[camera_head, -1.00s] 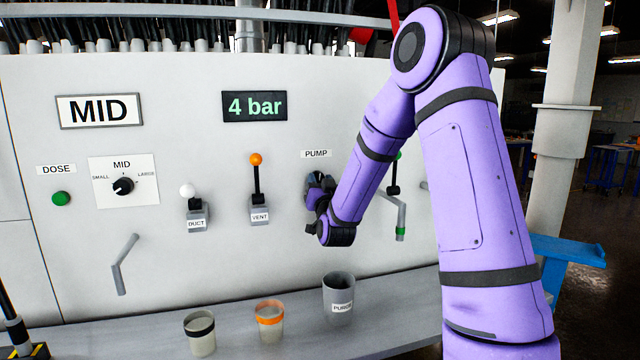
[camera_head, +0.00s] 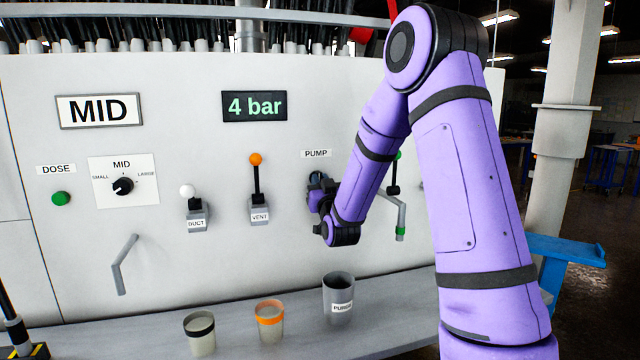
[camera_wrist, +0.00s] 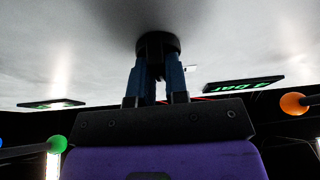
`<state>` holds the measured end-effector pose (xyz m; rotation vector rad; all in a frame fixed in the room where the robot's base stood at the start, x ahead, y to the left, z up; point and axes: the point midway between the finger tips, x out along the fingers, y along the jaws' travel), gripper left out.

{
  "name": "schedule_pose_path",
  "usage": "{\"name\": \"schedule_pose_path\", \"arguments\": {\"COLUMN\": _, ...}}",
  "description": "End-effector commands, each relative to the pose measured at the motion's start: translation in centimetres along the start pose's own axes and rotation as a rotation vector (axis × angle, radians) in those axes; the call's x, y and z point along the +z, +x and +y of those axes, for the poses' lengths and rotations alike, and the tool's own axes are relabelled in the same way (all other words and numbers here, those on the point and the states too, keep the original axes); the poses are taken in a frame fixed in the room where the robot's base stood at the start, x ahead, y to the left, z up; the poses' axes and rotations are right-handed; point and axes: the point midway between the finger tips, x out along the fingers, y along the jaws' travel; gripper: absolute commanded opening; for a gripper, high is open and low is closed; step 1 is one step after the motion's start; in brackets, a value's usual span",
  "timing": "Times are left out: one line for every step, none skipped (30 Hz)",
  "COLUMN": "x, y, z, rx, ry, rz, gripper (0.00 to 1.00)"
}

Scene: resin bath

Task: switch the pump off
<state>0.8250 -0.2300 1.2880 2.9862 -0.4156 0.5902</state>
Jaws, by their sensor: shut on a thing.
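The pump switch is a dark round knob (camera_wrist: 158,43) on the panel, below the PUMP label (camera_head: 316,154). In the wrist view my gripper (camera_wrist: 157,72) has its two blue fingers closed on either side of this knob. In the head view my gripper (camera_head: 320,181) is at the panel under the label, and my wrist and hand hide most of the knob. The knob's pointer and its set position cannot be made out. The pressure display (camera_head: 254,106) reads 4 bar.
Left of my gripper are the orange-tipped VENT lever (camera_head: 256,180) and white-tipped DUCT lever (camera_head: 188,192). A green-tipped lever (camera_head: 394,188) and a spout (camera_head: 401,215) are close on the right. The PURGE cup (camera_head: 339,299) and two smaller cups stand below on the ledge.

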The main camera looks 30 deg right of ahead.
Motion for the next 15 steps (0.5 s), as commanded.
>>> {"name": "schedule_pose_path", "arguments": {"x": 0.01, "y": -0.01, "z": 0.00, "rx": 0.000, "ry": -0.001, "rz": 0.000, "gripper": 0.21}}
{"name": "schedule_pose_path", "arguments": {"x": 0.01, "y": -0.01, "z": 0.00, "rx": 0.000, "ry": -0.001, "rz": 0.000, "gripper": 0.28}}
{"name": "schedule_pose_path", "arguments": {"x": 0.01, "y": -0.01, "z": 0.00, "rx": 0.000, "ry": -0.001, "rz": 0.000, "gripper": 0.37}}
{"name": "schedule_pose_path", "arguments": {"x": 0.00, "y": -0.01, "z": 0.01, "rx": 0.000, "ry": -0.001, "rz": 0.000, "gripper": 0.40}}
{"name": "schedule_pose_path", "arguments": {"x": 0.01, "y": -0.01, "z": 0.01, "rx": 0.000, "ry": -0.001, "rz": 0.000, "gripper": 0.40}}
{"name": "schedule_pose_path", "arguments": {"x": 0.00, "y": -0.01, "z": 0.00, "rx": 0.000, "ry": -0.001, "rz": 0.000, "gripper": 0.40}}
{"name": "schedule_pose_path", "arguments": {"x": 0.00, "y": -0.01, "z": 0.01, "rx": 0.000, "ry": -0.001, "rz": 0.000, "gripper": 0.40}}
{"name": "schedule_pose_path", "arguments": {"x": 0.00, "y": -0.01, "z": 0.01, "rx": 0.000, "ry": 0.000, "rz": 0.000, "gripper": 0.40}}
{"name": "schedule_pose_path", "arguments": {"x": 0.01, "y": -0.01, "z": 0.01, "rx": 0.000, "ry": 0.000, "rz": 0.000, "gripper": 0.40}}
{"name": "schedule_pose_path", "arguments": {"x": 0.01, "y": -0.01, "z": 0.01, "rx": 0.000, "ry": 0.000, "rz": 0.000, "gripper": 0.40}}
{"name": "schedule_pose_path", "arguments": {"x": 0.00, "y": -0.02, "z": 0.01, "rx": 0.000, "ry": 0.000, "rz": 0.000, "gripper": 0.40}}
{"name": "schedule_pose_path", "arguments": {"x": 0.01, "y": -0.09, "z": 0.00, "rx": 0.000, "ry": 0.000, "rz": 0.000, "gripper": 0.40}}
{"name": "schedule_pose_path", "arguments": {"x": 0.01, "y": -0.20, "z": 0.00, "rx": 0.000, "ry": 0.000, "rz": 0.000, "gripper": 0.40}}
{"name": "schedule_pose_path", "arguments": {"x": 0.01, "y": -0.36, "z": 0.00, "rx": 0.000, "ry": 0.000, "rz": 0.000, "gripper": 0.40}}
{"name": "schedule_pose_path", "arguments": {"x": 0.00, "y": -0.66, "z": -0.01, "rx": 0.000, "ry": 0.000, "rz": 0.000, "gripper": 0.40}}
